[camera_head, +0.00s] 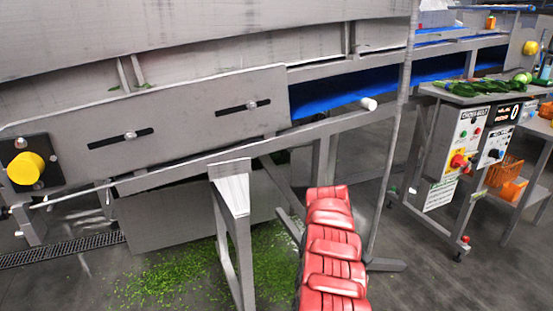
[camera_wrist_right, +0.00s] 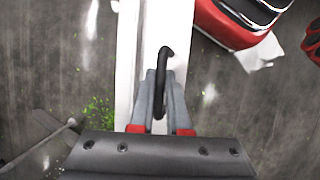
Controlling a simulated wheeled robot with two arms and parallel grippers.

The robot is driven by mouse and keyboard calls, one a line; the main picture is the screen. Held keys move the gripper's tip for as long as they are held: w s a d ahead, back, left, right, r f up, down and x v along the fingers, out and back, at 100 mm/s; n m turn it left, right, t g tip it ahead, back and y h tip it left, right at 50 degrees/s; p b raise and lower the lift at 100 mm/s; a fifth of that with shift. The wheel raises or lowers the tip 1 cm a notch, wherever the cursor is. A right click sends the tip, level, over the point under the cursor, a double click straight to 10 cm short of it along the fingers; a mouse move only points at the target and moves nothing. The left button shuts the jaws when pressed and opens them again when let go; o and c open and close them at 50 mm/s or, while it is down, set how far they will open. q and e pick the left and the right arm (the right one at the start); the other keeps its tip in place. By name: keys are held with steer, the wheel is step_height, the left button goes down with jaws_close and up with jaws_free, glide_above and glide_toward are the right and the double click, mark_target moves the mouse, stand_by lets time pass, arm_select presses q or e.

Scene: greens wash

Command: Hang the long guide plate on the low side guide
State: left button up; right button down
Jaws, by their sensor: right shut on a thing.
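In the right wrist view my right gripper (camera_wrist_right: 162,100) is shut on a black hooked handle (camera_wrist_right: 166,60). A long pale metal bar or plate (camera_wrist_right: 128,60) lies behind the handle; I cannot tell whether they are joined. In the head view a long slotted metal plate (camera_head: 190,115) is on the side of the machine, with two dark slots and bolts. Neither gripper shows in the head view.
A grey metal stand (camera_head: 231,187) rises in front of the machine. Chopped greens (camera_head: 180,275) cover the floor there. A yellow knob (camera_head: 26,168) sticks out at left. A blue belt (camera_head: 340,92) lies behind the rail. A control panel (camera_head: 468,140) stands at right.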

steer(key=w, duration=0.1)
steer(key=w+f+m, duration=0.1)
steer(key=w, duration=0.1)
steer(key=shift+d+f+m+y, duration=0.25)
steer(key=shift+f+m+y, duration=0.05)
steer(key=shift+f, duration=0.05)
steer(key=shift+w+f+m, duration=0.35)
steer(key=shift+f+m, duration=0.05)
steer(key=shift+f, duration=0.05)
steer(key=shift+w+f+m+y, duration=0.2)
steer(key=shift+f+m+y, duration=0.2)
steer(key=shift+f+m, duration=0.25)
steer(key=shift+a+f, duration=0.25)
steer(key=shift+f, duration=0.05)
steer(key=shift+d+f+m, duration=0.15)
steer(key=shift+f+m, duration=0.1)
steer(key=shift+s+f, duration=0.1)
steer(key=shift+f, duration=0.25)
steer(key=shift+f+m, duration=0.1)
steer(key=shift+m, duration=0.2)
steer(key=shift+s+f+y, duration=0.1)
steer(key=shift+s+y, duration=0.05)
steer(key=shift+y, duration=0.15)
